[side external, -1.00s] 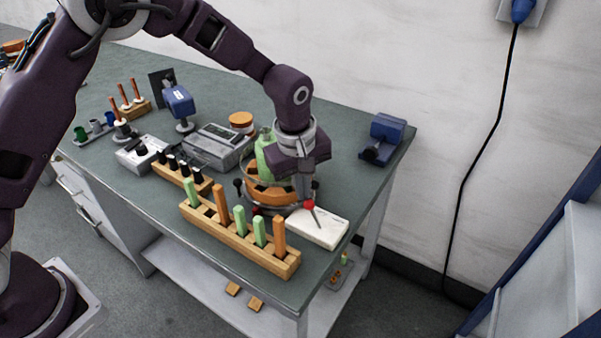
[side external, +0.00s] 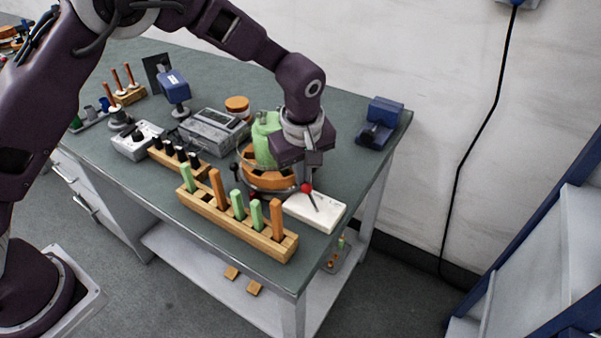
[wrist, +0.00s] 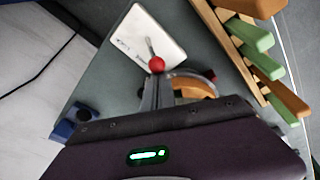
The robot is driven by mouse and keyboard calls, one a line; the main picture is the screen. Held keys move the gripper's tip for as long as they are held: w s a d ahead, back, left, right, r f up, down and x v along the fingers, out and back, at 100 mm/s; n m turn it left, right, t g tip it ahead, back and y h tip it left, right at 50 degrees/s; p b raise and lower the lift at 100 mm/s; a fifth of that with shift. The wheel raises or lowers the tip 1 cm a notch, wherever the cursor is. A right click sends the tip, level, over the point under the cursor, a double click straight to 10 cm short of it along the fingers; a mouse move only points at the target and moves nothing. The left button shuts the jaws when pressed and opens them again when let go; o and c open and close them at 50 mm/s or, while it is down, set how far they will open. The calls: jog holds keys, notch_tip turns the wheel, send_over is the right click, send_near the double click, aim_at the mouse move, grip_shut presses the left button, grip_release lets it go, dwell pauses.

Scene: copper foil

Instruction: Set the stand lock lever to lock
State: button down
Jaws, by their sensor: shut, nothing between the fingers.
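The lever is a thin grey rod with a red ball knob (side external: 306,188), tilted over a white base plate (side external: 322,214) near the bench's right front. In the wrist view the red knob (wrist: 157,64) is just ahead of my fingers, and the white plate (wrist: 138,30) carries small marks too small to read. My gripper (side external: 310,172) is shut and empty, pointing down just above and behind the knob. The wrist view shows its fingers (wrist: 157,88) close to the knob; I cannot tell whether they touch. A round stand with an orange body (side external: 262,176) is partly hidden by my gripper.
A wooden rack (side external: 235,228) with upright green and orange bars stands in front. A green bottle (side external: 264,140) stands behind the orange body. Grey instruments (side external: 212,130) are to the left. A blue device (side external: 380,122) sits at the far right corner, with bare bench before it.

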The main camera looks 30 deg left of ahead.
jog(key=shift+d+r+y, duration=0.2)
jog(key=shift+d+y, duration=0.5)
jog(key=shift+y, duration=0.1)
jog(key=shift+d+r+y, duration=0.2)
jog(key=shift+d+y, duration=0.5)
jog(key=shift+y, duration=0.1)
jog(key=shift+d+r, duration=0.15)
jog(key=shift+d, duration=0.7)
jog(key=shift+r, duration=0.2)
jog(key=shift+a+r, duration=0.1)
jog(key=shift+r, duration=0.55)
jog(key=s+d+r, duration=0.2)
jog(key=d+r, duration=0.3)
jog(key=d, duration=0.3)
jog(key=shift+d+r, duration=0.15)
